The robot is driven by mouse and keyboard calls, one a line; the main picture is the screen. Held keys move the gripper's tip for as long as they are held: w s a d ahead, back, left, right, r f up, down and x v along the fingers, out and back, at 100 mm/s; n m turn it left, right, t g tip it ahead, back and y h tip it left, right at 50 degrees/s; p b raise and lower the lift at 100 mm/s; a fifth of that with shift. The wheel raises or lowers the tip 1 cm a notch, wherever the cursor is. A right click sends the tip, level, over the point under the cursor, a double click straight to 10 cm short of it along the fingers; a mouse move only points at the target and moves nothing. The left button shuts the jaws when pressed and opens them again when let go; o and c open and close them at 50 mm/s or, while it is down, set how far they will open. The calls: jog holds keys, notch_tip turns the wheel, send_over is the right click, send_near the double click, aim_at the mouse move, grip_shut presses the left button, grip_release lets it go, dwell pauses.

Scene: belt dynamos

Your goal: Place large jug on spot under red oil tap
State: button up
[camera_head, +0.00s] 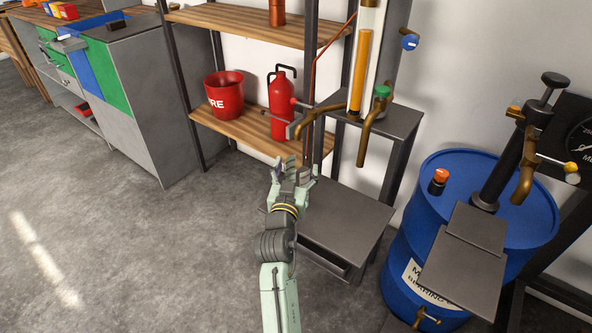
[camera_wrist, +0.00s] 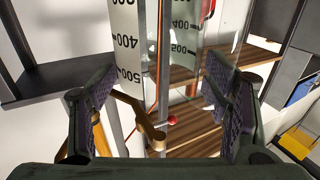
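No large jug shows clearly in either view. My gripper (camera_head: 293,168) is open, with nothing visible between its fingers. It is above the left part of a low dark metal platform (camera_head: 355,222) in the head view. A brass tap (camera_head: 312,122) with a small red knob (camera_head: 294,102) sticks out to the left above the platform. In the wrist view, my two fingers (camera_wrist: 162,95) stand wide apart. A brass tap (camera_wrist: 140,112), a red ball (camera_wrist: 172,120) and a scale marked 400 and 500 (camera_wrist: 127,42) show beyond them.
Brass taps with green (camera_head: 382,91) and blue (camera_head: 410,41) knobs are to the right. A blue barrel (camera_head: 420,230) stands right of the platform. Wooden shelves (camera_head: 240,128) behind hold a red bucket (camera_head: 224,95) and a red extinguisher (camera_head: 281,105). The floor at left is clear.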

jog(key=shift+o, duration=0.8)
